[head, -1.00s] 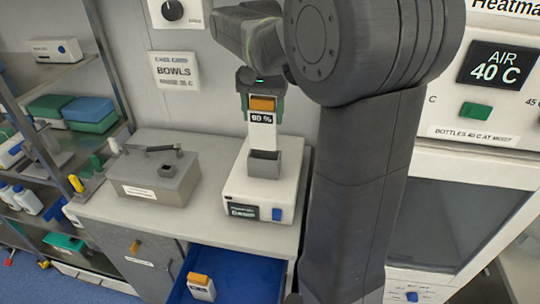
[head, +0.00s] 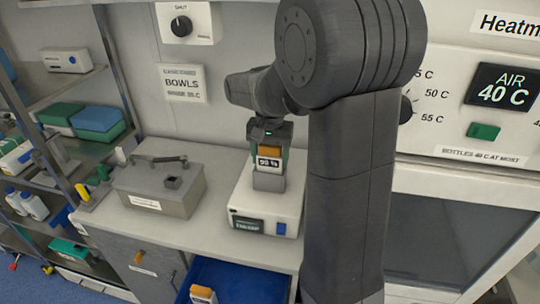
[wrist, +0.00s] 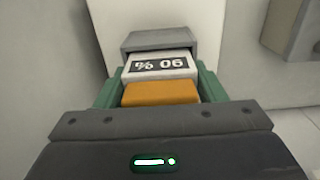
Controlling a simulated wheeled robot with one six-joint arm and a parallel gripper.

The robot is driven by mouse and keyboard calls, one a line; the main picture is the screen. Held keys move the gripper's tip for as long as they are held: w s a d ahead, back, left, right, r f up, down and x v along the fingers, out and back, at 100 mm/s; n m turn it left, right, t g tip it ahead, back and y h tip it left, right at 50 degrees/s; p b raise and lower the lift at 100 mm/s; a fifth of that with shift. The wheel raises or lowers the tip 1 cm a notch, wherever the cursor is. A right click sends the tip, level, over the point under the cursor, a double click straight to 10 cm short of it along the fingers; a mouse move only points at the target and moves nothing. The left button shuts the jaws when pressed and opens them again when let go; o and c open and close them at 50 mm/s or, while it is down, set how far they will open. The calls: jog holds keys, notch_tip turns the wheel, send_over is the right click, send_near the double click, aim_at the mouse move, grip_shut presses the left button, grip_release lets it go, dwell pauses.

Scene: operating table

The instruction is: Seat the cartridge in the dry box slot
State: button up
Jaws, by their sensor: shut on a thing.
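The cartridge (head: 269,163) is white with an orange top and a dark label reading 90 %. My gripper (head: 270,150) is shut on its orange end from above. In the wrist view the green fingers flank the orange end of the cartridge (wrist: 160,67). The cartridge stands upright with its lower part inside the grey slot (head: 268,183) on top of the white dry box (head: 262,228). The slot's grey rim (wrist: 158,41) shows beyond the cartridge in the wrist view. How deep the lower end sits is hidden.
A grey lidded metal box (head: 160,190) stands left of the dry box on the counter. An open blue drawer (head: 240,283) below holds another orange-topped cartridge (head: 203,294). A warming cabinet (head: 455,200) is at the right, shelves (head: 75,65) at the left.

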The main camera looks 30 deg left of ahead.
aim_at(270, 146)
jog(key=shift+f, duration=0.15)
jog(key=o, duration=1.1)
jog(key=shift+c, duration=0.2)
notch_tip(270, 146, up, 12)
jog(key=shift+r+b, duration=0.2)
jog(key=shift+b, duration=0.15)
jog(key=shift+f, duration=0.15)
notch_tip(270, 146, down, 12)
jog(key=shift+r+p, duration=0.15)
jog(key=shift+p, duration=0.35)
jog(key=shift+r+b, duration=0.35)
jog(key=shift+r, duration=1.15)
